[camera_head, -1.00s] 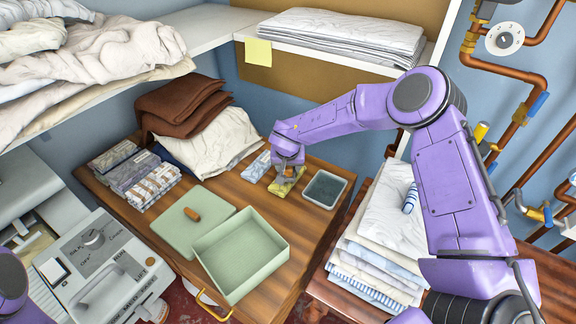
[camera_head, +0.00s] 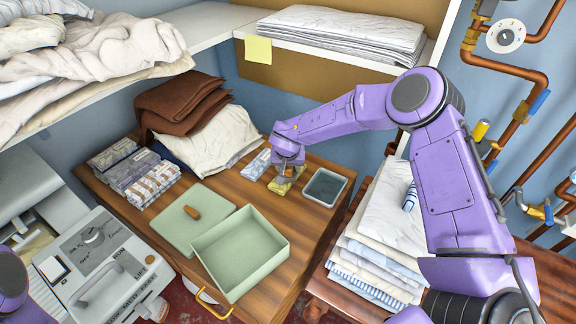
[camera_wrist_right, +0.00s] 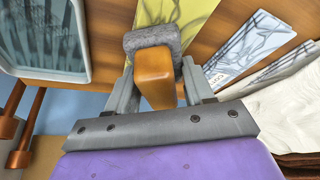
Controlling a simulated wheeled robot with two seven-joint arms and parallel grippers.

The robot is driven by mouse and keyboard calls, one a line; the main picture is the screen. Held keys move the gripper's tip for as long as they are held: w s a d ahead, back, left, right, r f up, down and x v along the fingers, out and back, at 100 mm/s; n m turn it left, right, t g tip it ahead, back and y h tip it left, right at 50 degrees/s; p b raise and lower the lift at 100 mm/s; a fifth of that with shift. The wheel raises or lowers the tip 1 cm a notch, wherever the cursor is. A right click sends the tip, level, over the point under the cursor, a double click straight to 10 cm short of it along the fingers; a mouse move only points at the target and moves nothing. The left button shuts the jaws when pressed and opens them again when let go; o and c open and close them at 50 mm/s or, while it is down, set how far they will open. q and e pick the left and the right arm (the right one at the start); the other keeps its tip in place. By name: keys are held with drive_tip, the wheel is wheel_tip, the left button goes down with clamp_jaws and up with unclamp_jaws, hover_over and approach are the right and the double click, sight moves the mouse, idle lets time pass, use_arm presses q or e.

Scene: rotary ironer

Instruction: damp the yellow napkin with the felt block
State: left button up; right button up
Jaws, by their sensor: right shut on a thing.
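The yellow napkin (camera_head: 279,188) lies flat on the wooden table, partly hidden under my right gripper (camera_head: 286,177). It also shows in the right wrist view (camera_wrist_right: 190,12). My right gripper is shut on the orange-brown wooden handle of the felt block (camera_wrist_right: 150,39). The block's grey felt is over the yellow napkin. I cannot tell whether it touches the cloth. A shallow tray (camera_head: 325,186) with a dark grey-blue inside stands just right of the napkin. My left gripper is out of view; only a bit of my left arm shows at the left edge.
A blue-and-white folded napkin (camera_head: 257,164) lies just left of the yellow one. An open green box (camera_head: 240,262) and its lid (camera_head: 186,219) are nearer. Folded cloth bundles (camera_head: 140,172) and a cream cloth pile (camera_head: 222,138) stand behind left. A linen stack (camera_head: 385,235) is at right.

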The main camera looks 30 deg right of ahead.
drive_tip(key=shift+f+p, duration=0.1)
drive_tip(key=shift+p, duration=0.3)
idle(1.3)
wheel_tip(320, 180, up, 7)
drive_tip(key=p, duration=0.8)
